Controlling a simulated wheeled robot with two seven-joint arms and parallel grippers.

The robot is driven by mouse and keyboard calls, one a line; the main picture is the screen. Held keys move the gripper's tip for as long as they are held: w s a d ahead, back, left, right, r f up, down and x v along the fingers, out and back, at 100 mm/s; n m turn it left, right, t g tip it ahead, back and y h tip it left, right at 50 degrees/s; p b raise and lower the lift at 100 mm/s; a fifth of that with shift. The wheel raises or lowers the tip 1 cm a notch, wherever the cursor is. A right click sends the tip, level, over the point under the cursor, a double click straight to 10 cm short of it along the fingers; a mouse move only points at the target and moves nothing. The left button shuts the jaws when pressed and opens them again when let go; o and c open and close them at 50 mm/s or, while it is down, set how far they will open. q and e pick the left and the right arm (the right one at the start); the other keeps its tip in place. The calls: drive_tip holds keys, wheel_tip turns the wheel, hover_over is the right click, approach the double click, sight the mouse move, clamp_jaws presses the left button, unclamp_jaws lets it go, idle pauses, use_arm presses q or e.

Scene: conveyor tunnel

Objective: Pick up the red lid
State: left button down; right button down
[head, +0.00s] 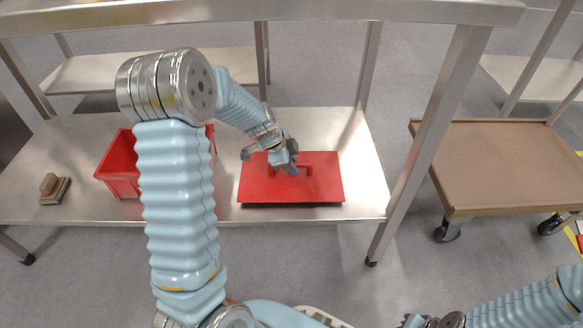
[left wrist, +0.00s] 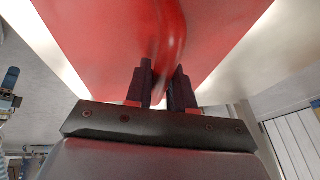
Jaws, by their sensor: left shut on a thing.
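The red lid (head: 320,187) is a flat rectangular plate with a raised handle. In the head view it is over the right part of the metal table's lower shelf, with a dark strip under its front edge. My left gripper (head: 287,160) reaches it from above. In the left wrist view the lid (left wrist: 100,45) fills the top, and the left gripper (left wrist: 160,82) has its dark fingers on both sides of the red handle, shut on it. I cannot tell whether the lid touches the shelf. Of my right arm, part shows at the head view's bottom right; its gripper fingers are not clear.
A red crate (head: 121,165) stands left of the lid, partly behind my left arm. A brush-like block (head: 54,188) lies at the shelf's left. The table's upper top (head: 400,10) overhangs the shelf (head: 355,160). A brown cart (head: 505,165) stands to the right, beyond a table leg.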

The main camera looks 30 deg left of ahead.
use_arm(q)
drive_tip(key=shift+r, duration=0.5)
wheel_tip(320, 180, up, 2)
drive_tip(key=shift+r+p, duration=0.15)
drive_tip(key=shift+p, duration=0.3)
drive_tip(key=s+d, duration=0.4)
drive_tip(key=s, duration=0.3)
drive_tip(key=s+d+p, duration=0.1)
drive_tip(key=s+d, duration=0.4)
drive_tip(key=s, duration=0.3)
drive_tip(key=shift+s+d, duration=0.15)
drive_tip(key=shift+d, duration=0.1)
drive_tip(key=c, duration=1.7)
unclamp_jaws()
clamp_jaws()
